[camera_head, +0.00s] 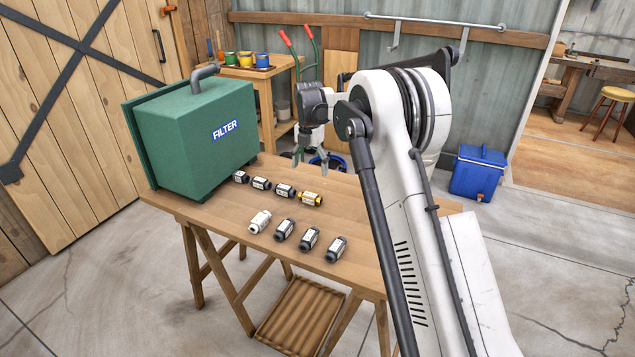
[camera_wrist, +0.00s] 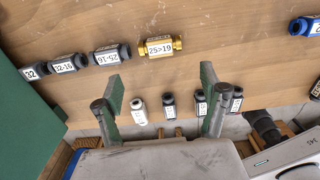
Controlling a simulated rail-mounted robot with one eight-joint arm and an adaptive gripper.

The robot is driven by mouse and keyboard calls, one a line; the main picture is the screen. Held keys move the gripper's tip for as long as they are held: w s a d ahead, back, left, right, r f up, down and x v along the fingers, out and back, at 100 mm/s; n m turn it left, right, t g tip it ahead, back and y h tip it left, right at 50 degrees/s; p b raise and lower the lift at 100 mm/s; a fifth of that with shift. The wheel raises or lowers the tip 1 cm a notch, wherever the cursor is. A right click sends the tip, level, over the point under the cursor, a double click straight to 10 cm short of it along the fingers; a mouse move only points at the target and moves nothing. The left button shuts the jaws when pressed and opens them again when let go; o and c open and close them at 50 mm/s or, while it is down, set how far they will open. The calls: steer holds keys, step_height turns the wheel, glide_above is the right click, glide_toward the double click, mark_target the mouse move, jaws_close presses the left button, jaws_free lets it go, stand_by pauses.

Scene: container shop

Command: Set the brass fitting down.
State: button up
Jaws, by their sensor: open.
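The brass fitting (camera_head: 311,199) lies on the wooden table at the right end of the back row. In the wrist view the brass fitting (camera_wrist: 177,44) carries a white label reading 25>19. Nothing holds it. My gripper (camera_head: 310,160) is above the far part of the table, beyond the brass fitting in the head view. In the wrist view my gripper (camera_wrist: 161,90) has its two green-sided fingers spread wide with nothing between them. The brass fitting is apart from both fingers.
Dark labelled fittings (camera_head: 285,190) lie left of the brass one. A front row has a white fitting (camera_head: 260,221) and dark fittings (camera_head: 309,238). A green FILTER box (camera_head: 195,135) stands at the table's left. A blue fitting (camera_wrist: 305,27) shows in the wrist view.

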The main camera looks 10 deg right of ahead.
steer(key=s+r+m+t, duration=0.2)
steer(key=s+r+m, duration=0.5)
steer(key=s+r, duration=0.4)
steer(key=s+r+m+t, duration=0.2)
steer(key=s+r+m, duration=0.6)
steer(key=s, duration=0.5)
steer(key=s+f+m+t, duration=0.1)
steer(key=s+f+m, duration=0.2)
steer(key=s, duration=1)
steer(key=s+f+m+t, duration=0.2)
steer(key=s+f+m, duration=0.1)
steer(key=s+m, duration=0.7)
steer(key=s, duration=0.3)
steer(key=shift+s, duration=0.25)
